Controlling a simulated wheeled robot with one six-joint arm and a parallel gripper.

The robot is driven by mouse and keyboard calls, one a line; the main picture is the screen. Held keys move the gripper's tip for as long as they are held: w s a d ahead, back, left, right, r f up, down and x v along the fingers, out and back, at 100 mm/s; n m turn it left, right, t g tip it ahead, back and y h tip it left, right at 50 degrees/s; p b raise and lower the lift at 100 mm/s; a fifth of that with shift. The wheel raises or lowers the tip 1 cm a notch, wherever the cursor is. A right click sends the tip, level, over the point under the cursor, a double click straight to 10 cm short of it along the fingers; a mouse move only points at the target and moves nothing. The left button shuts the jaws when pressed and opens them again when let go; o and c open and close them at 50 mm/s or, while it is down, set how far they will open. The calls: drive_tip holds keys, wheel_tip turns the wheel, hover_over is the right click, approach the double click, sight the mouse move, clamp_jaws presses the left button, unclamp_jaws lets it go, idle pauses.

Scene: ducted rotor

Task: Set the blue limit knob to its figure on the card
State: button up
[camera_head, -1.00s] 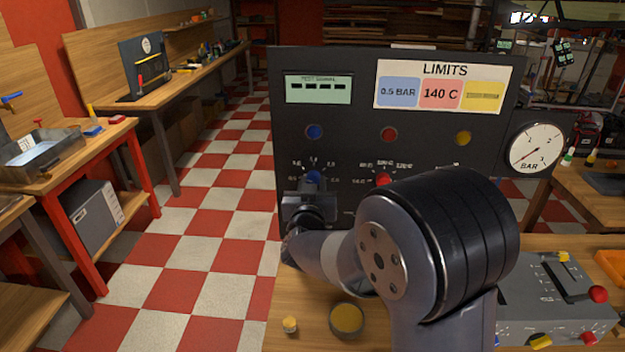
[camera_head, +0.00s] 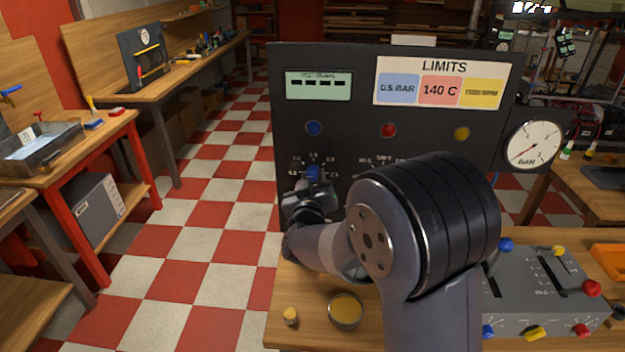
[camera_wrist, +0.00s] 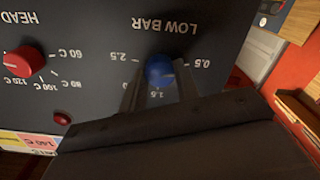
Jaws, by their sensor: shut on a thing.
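The blue limit knob (camera_head: 313,173) sits at the lower left of the dark panel, with a white scale around it. I cannot tell where the knob points. The LIMITS card (camera_head: 445,67) at the panel's upper right reads 0.5 BAR on blue and 140 C on red; its yellow field is too blurred to read.
A red knob (camera_wrist: 25,61) stands beside the blue one. Blue, red and yellow round parts line the panel above. A pressure gauge (camera_head: 533,143) is at the right. A grey control box (camera_head: 535,300) and a yellow-topped round container (camera_head: 346,310) stand on the bench.

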drive_tip(key=shift+f, duration=0.1)
drive_tip(key=o, duration=1)
drive_tip(key=shift+c, duration=0.2)
drive_tip(key=s+b, duration=0.2)
drive_tip(key=s, duration=0.8)
drive_tip(key=shift+s+a, duration=0.15)
drive_tip(key=shift+s, duration=0.25)
drive_tip(key=shift+w, duration=0.15)
drive_tip(key=w+p, duration=0.2)
drive_tip(key=w, duration=0.8)
drive_tip(key=shift+d, duration=0.2)
drive_tip(key=shift+w, duration=0.35)
